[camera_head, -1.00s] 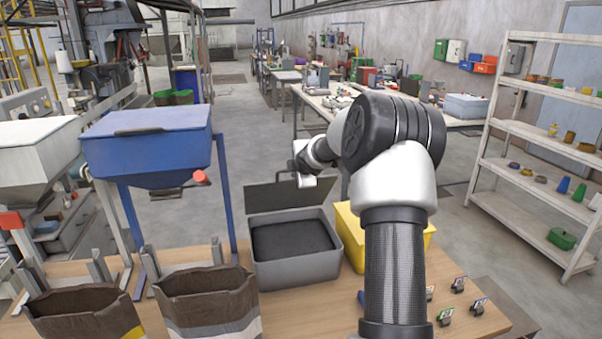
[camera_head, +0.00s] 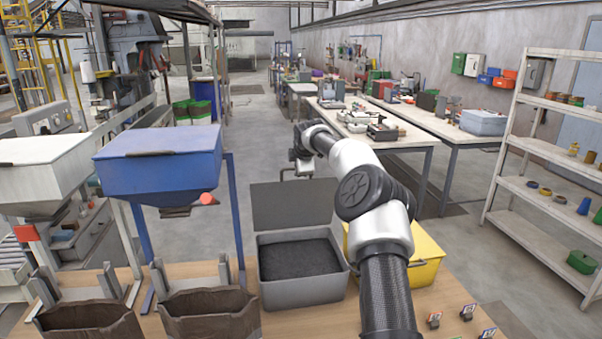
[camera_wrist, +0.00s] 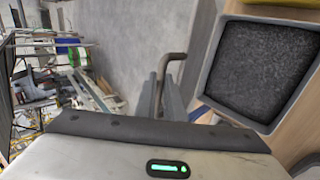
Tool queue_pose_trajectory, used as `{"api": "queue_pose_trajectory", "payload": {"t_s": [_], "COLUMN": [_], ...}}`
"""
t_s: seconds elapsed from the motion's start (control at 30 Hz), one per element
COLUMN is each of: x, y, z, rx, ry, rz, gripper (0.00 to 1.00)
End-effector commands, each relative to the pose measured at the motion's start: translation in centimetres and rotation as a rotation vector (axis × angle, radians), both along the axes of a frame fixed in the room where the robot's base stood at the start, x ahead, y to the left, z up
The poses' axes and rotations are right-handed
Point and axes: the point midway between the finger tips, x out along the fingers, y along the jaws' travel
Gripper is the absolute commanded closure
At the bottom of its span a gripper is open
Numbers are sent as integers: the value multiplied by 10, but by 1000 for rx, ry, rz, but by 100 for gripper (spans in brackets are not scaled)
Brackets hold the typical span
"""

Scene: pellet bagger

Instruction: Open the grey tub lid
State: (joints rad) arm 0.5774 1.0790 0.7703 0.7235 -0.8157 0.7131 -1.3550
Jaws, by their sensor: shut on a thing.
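The grey tub (camera_head: 347,284) stands on the wooden table, with dark granules (camera_head: 298,262) inside. Its dark grey lid (camera_head: 292,205) stands up steeply behind the opening, so the tub is open at the top. My gripper (camera_head: 297,172) is at the lid's upper edge, small and partly hidden in the head view. In the wrist view my gripper (camera_wrist: 162,98) is shut on a bent brownish handle (camera_wrist: 174,60). The open tub (camera_wrist: 214,62) shows there at upper right. The lid's face cannot be made out clearly in that view.
A yellow tub (camera_head: 428,250) stands right of the grey tub, partly behind my arm. A blue hopper (camera_head: 158,165) and a white hopper (camera_head: 45,170) stand at left above brown bags (camera_head: 210,318). Shelves (camera_head: 545,190) stand at right. Open floor lies behind the lid.

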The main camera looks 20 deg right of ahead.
Motion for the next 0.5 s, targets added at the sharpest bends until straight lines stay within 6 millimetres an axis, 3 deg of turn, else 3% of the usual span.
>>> {"api": "queue_pose_trajectory", "payload": {"t_s": [0.5], "x": [9], "y": [-1], "z": [1], "rx": [-1], "ry": [1], "rz": [1], "gripper": [100]}}
